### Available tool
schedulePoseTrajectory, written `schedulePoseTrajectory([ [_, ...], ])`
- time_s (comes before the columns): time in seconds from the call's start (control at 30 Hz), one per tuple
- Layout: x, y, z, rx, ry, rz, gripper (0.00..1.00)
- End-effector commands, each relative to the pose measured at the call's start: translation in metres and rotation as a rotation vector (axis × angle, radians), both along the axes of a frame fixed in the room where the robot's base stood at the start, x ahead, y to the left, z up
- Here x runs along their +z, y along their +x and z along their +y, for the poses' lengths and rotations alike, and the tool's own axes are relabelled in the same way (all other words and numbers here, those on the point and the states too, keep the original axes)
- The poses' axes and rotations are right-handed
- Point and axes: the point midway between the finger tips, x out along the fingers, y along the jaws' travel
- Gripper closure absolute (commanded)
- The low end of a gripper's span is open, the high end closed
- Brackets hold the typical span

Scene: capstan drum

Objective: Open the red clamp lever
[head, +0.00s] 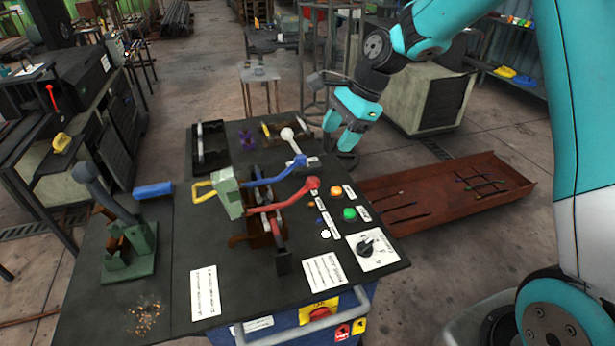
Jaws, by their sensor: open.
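The red clamp lever (285,199) is on the clamp mechanism at the middle of the dark table. Its red arm runs from the mechanism up and right to a rounded end near the push buttons. A blue lever (272,179) runs roughly parallel just behind it. A green block (228,194) with a yellow handle (203,191) is at the mechanism's left. My gripper (341,131) hangs open, pointing down, near the table's back right corner. In the picture it is above and right of the red lever, clearly apart from it. The exact fingertip gap is hard to see.
A white-knobbed lever (292,143) rises behind the blue lever. Orange (336,191) and green (349,214) buttons and a rotary switch (369,246) line the right side. A green-based press (128,250) stands left. A rusty tray (450,193) lies right.

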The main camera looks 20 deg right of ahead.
Motion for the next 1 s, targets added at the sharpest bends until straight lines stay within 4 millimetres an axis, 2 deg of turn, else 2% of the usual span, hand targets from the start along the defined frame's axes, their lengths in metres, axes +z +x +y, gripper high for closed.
schedulePoseTrajectory([
  [0.6,-0.119,0.011,0.053,0.008,-0.002,0.004,0.41],
  [0.8,-0.143,0.014,0.063,0.007,-0.002,0.001,0.41],
  [1.0,-0.151,0.015,0.066,0.005,-0.002,0.000,0.41],
])
